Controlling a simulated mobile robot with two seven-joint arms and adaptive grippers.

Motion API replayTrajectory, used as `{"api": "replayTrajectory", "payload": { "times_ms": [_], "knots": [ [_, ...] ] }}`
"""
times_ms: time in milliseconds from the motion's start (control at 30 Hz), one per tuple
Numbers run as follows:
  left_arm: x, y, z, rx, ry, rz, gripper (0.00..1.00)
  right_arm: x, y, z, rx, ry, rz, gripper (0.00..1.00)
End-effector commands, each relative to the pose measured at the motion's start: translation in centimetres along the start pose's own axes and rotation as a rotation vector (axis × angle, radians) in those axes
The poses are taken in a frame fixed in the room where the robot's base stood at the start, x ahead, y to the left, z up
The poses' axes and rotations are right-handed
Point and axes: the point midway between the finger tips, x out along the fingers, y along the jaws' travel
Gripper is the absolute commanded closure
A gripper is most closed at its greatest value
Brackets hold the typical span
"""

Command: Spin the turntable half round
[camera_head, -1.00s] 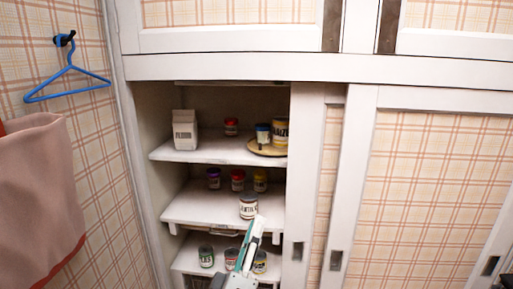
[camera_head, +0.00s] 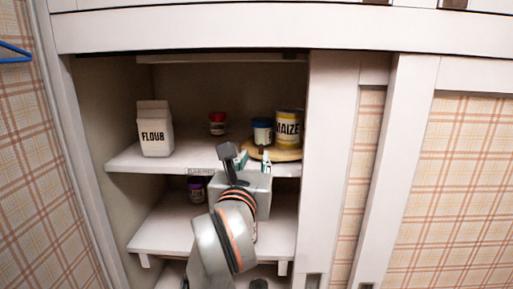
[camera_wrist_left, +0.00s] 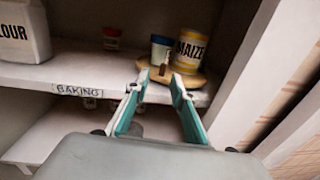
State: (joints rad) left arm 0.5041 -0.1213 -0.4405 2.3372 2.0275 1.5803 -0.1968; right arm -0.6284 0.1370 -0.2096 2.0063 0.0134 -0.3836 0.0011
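The turntable (camera_head: 288,155) is a round, tan disc on the upper open shelf, at its right end. It also shows in the left wrist view (camera_wrist_left: 196,79). A yellow MAIZE can (camera_head: 289,128) and a blue-and-white jar (camera_head: 262,131) stand on it. A small dark brown peg (camera_wrist_left: 164,65) stands at its near side. My left gripper (camera_head: 253,161) is at the front of this shelf, before the turntable. In the wrist view its green-lined fingers (camera_wrist_left: 157,84) are apart, with the peg showing between and beyond the tips. My right gripper is not in view.
A FLOUR carton (camera_head: 155,130) and a red-lidded jar (camera_head: 217,123) stand left on the same shelf. A BAKING label (camera_wrist_left: 78,91) marks its front edge. The lower shelf (camera_head: 165,236) holds a purple-lidded jar (camera_head: 196,189). A sliding door frame (camera_head: 330,180) borders the right.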

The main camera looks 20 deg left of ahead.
Motion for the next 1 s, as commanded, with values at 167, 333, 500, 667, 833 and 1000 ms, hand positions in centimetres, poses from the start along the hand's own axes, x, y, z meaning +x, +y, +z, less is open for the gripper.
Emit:
{"api": "replayTrajectory", "payload": {
  "times_ms": [167, 333, 500, 667, 833, 1000],
  "knots": [
    [1.1, -0.6, 0.0, -0.012, 0.007, -0.019, 0.76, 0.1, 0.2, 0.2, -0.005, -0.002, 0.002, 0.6],
    [3.7, -0.5, 0.0, -0.01, 0.006, -0.016, 0.76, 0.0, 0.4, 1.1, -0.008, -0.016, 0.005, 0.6],
    [6.1, -0.5, -0.1, -0.01, 0.007, -0.016, 0.76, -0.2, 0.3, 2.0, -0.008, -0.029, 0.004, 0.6],
    [7.4, -0.5, 0.0, -0.011, 0.006, -0.016, 0.76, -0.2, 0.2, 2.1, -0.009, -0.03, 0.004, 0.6],
    [7.7, -0.5, 0.0, -0.011, 0.006, -0.016, 0.76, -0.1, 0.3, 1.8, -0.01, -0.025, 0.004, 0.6],
    [7.7, -0.5, 0.0, -0.011, 0.005, -0.015, 0.81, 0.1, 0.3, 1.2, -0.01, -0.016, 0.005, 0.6]
  ]
}}
